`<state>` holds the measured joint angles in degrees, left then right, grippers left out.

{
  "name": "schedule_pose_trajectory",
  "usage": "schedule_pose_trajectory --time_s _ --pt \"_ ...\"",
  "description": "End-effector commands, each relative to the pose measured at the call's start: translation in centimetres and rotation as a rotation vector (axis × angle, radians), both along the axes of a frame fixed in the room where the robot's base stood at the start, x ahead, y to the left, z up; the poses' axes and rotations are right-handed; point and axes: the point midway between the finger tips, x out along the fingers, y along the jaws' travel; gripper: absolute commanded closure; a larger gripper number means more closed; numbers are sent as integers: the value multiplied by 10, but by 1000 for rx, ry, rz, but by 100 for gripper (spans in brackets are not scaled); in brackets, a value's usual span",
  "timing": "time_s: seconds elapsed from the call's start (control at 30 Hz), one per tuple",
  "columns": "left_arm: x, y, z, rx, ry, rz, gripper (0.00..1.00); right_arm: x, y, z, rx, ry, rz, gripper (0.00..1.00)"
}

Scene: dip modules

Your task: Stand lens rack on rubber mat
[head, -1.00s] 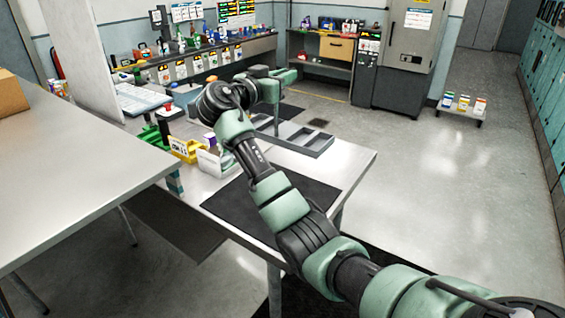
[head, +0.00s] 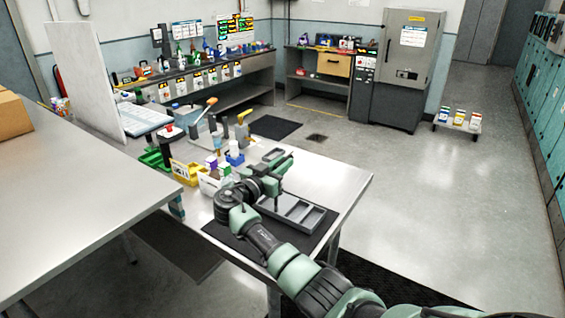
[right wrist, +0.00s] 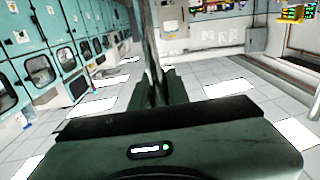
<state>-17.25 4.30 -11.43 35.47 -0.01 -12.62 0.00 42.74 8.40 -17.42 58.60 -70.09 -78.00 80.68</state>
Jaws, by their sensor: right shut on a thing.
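The lens rack (head: 305,214) is a long grey tray with several open compartments. In the head view it lies flat-side up over the black rubber mat (head: 226,236) near the table's front end. My wrist and forearm hide part of the rack and mat. I cannot tell whether the rack touches the mat. In the right wrist view the gripper body fills the bottom, and the rack is not clear. My left gripper is not in view.
On the steel table (head: 345,180), a yellow bin (head: 186,172), a green bin (head: 152,158), a white bin and upright tools stand left of and behind the rack. The table's right side is clear. A larger grey table (head: 75,190) stands at left.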

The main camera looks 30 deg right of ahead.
Motion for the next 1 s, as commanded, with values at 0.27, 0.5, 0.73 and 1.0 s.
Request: schedule_pose_trajectory --time_s 0.27,0.5,0.73,1.0 --pt "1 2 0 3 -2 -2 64 1 0 0 -1 -5 1 100" --pt "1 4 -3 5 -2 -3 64 0 0 -3 1 -2 1 62" --pt "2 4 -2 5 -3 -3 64 0 0 -2 1 -2 1 62" --pt "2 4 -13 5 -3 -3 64 -8 22 -6 4 -4 4 62"
